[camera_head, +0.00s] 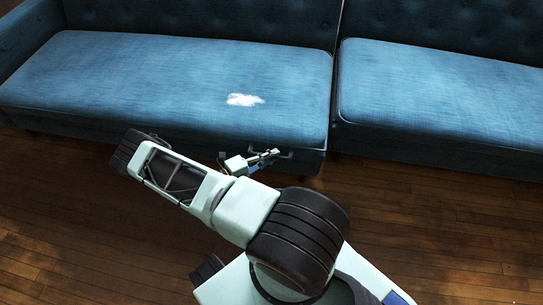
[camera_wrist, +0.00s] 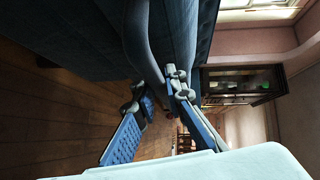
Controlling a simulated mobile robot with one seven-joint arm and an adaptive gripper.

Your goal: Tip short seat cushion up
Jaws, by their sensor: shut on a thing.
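The blue seat cushion (camera_head: 150,80) on the left of the sofa lies flat, with a white patch on top. A second blue seat cushion (camera_head: 440,95) lies to its right, past a narrow gap, and runs out of the picture. My gripper (camera_head: 270,156) is at the left cushion's front edge, near its right corner. In the wrist view my gripper (camera_wrist: 156,90) has its two fingers around the lower blue edge of the seat (camera_wrist: 145,50), shut on it. The fingertips' exact contact is partly hidden. I cannot tell which cushion is the shorter.
The tufted sofa back (camera_head: 210,18) rises behind the seats. The wooden floor (camera_head: 440,225) in front is clear, apart from my own arm. In the wrist view, a dark cabinet with glass (camera_wrist: 240,82) stands against a pink wall beyond the sofa.

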